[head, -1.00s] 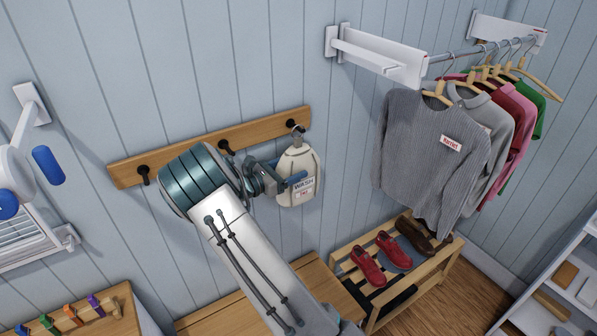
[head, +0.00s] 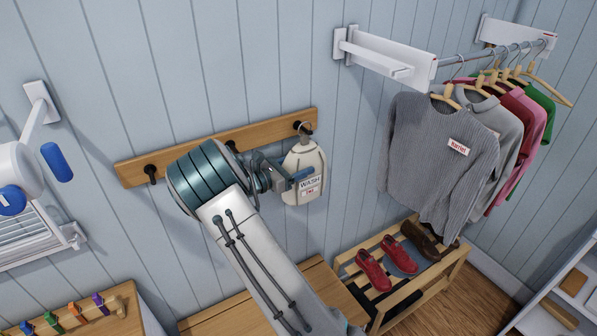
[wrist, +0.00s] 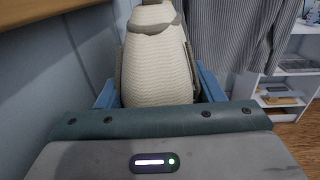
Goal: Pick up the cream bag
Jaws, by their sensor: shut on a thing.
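The cream bag (head: 305,160) hangs at the right end of the wooden hook rail, just below the right hook (head: 301,126). Its front has a WASH label. Its gathered top is at the hook; I cannot tell whether its loop is still around the hook. My gripper (head: 300,177) reaches the bag from the left, with a blue finger across its side. In the wrist view the ribbed cream bag (wrist: 155,65) stands upright between the two blue fingers of my gripper (wrist: 158,88), which is shut on it. The fingertips are partly hidden by the bag.
The wooden rail (head: 200,152) is fixed to the panelled wall close behind my gripper. Shirts (head: 440,160) hang on a rod to the right. A slatted rack (head: 372,297) with shoes stands below them. A wooden bench top (head: 235,312) lies under my arm.

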